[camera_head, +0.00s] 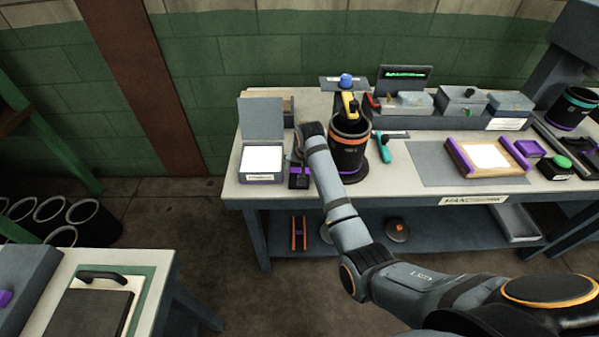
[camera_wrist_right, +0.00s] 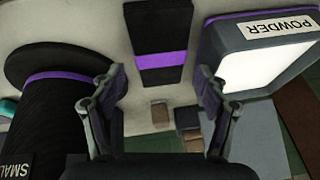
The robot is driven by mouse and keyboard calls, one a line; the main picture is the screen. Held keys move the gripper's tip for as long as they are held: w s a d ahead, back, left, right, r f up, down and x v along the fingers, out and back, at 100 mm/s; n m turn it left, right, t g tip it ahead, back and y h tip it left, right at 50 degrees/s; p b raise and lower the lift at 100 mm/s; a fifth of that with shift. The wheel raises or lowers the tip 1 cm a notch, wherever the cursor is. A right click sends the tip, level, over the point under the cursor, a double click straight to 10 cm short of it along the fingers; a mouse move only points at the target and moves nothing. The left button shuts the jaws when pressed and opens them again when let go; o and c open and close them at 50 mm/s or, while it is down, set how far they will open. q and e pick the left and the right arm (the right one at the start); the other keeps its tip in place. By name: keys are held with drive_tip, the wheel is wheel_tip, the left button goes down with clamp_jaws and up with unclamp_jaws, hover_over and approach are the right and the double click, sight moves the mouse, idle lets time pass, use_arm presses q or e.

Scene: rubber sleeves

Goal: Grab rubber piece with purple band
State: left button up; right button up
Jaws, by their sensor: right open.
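A black rubber piece with a purple band (camera_wrist_right: 160,62) lies on the tabletop and shows upper centre in the right wrist view. In the head view it is at the left part of the bench (camera_head: 298,181), partly covered by my right arm. My right gripper (camera_wrist_right: 159,78) is open, its two fingers apart with the rubber piece seen between and beyond the tips. Nothing is held. In the head view the gripper end (camera_head: 308,148) is mostly hidden behind my own wrist. My left gripper is not in view.
A powder box (camera_wrist_right: 262,62) with a white inside stands left of the piece in the head view (camera_head: 262,177). A black cylinder (camera_head: 347,160) with an orange band stands close on the other side. A frame with purple ends (camera_head: 456,162) lies farther right.

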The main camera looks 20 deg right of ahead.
sight(300, 171)
drive_tip(key=x, duration=0.4)
drive_tip(key=shift+w+f, duration=0.1)
drive_tip(key=c, duration=1)
